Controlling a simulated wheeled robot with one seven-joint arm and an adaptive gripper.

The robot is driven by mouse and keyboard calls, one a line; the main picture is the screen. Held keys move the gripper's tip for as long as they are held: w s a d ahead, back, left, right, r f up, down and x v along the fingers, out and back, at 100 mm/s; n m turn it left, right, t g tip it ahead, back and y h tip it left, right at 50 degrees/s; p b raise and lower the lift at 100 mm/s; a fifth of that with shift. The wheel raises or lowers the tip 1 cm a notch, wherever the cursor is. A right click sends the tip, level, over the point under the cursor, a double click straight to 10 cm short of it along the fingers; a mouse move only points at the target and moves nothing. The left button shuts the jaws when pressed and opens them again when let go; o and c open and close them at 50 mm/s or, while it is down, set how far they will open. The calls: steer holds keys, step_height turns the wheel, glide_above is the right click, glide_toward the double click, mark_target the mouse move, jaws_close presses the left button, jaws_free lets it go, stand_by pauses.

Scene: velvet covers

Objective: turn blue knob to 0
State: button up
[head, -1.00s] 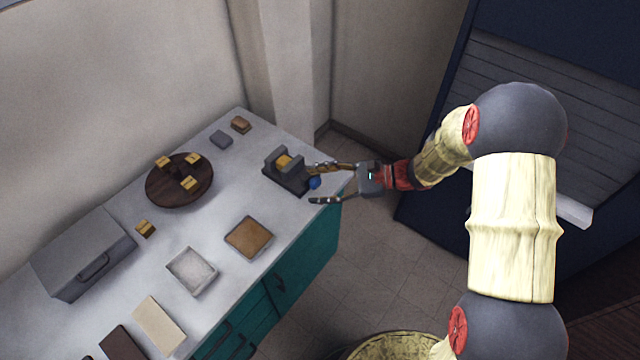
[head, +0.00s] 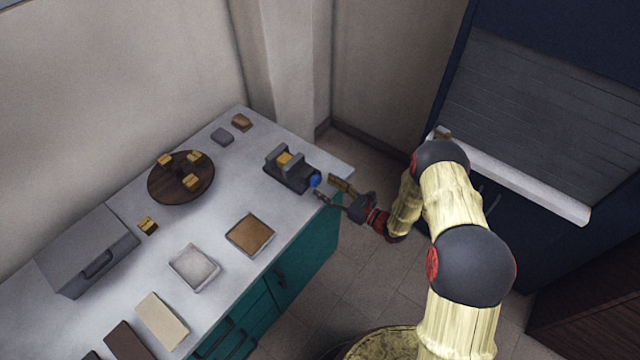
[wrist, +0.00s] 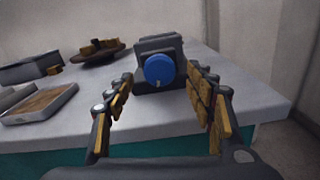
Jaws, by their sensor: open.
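The blue knob (wrist: 159,70) is on the front face of a dark grey device (wrist: 152,44) and faces my wrist camera. A pale mark shows at the knob's lower edge; no numbers are readable. In the head view the knob (head: 315,180) is at the right end of the device (head: 290,172), near the counter's edge. My gripper (head: 329,187) is open just off that edge. In the wrist view its fingers (wrist: 160,88) stand left and right of the knob, apart from it, with the knob between them and a little beyond the tips.
The pale counter (head: 215,235) carries a round wooden stand (head: 163,187) with yellow blocks, a grey lidded box (head: 85,252), a white tray (head: 194,268) and a brown tray (head: 250,235). Floor is free right of the counter. A dark blue cabinet (head: 540,60) stands at right.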

mark_target(318, 182)
steer(key=shift+x, duration=1.6)
steer(key=shift+c, duration=0.5)
steer(key=c, duration=1.1)
